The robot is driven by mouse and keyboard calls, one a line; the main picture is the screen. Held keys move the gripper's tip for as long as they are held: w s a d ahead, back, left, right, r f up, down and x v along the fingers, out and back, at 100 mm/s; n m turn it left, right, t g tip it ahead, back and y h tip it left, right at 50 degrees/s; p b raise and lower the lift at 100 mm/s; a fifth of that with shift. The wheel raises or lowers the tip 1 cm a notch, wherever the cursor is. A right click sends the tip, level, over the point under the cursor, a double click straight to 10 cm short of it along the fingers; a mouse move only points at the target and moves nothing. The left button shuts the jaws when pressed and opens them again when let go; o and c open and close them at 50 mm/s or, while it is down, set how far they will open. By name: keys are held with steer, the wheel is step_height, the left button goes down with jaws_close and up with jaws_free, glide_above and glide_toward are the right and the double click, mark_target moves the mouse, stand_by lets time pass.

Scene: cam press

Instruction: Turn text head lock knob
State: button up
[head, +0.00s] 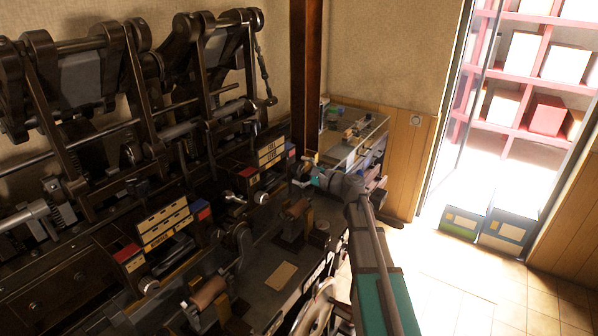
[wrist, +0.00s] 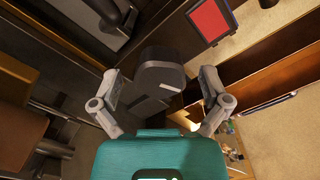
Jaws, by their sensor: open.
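My gripper (wrist: 160,84) is open in the wrist view, with one grey finger on each side. Between and beyond the fingers is a dark, rounded knob-like part (wrist: 160,72) with a flat face. It may be the text head lock knob; I see no label on it. A gap shows on both sides of it, and I cannot tell its exact distance. In the head view my gripper (head: 304,172) is small, at the right end of the dark press (head: 200,130), pointing left towards it. The knob cannot be made out there.
A red panel (wrist: 209,20) in a dark frame lies above right of the knob in the wrist view. A dark post (head: 306,75) and a glass-topped case (head: 355,140) stand behind my gripper. Blue boxes (head: 508,228) sit on the floor by the bright doorway. Floor at right is clear.

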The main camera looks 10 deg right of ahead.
steer(key=shift+s+d, duration=0.1)
steer(key=shift+s, duration=0.05)
steer(key=v, duration=1.1)
steer(key=shift+s+d, duration=0.2)
stand_by(0.4)
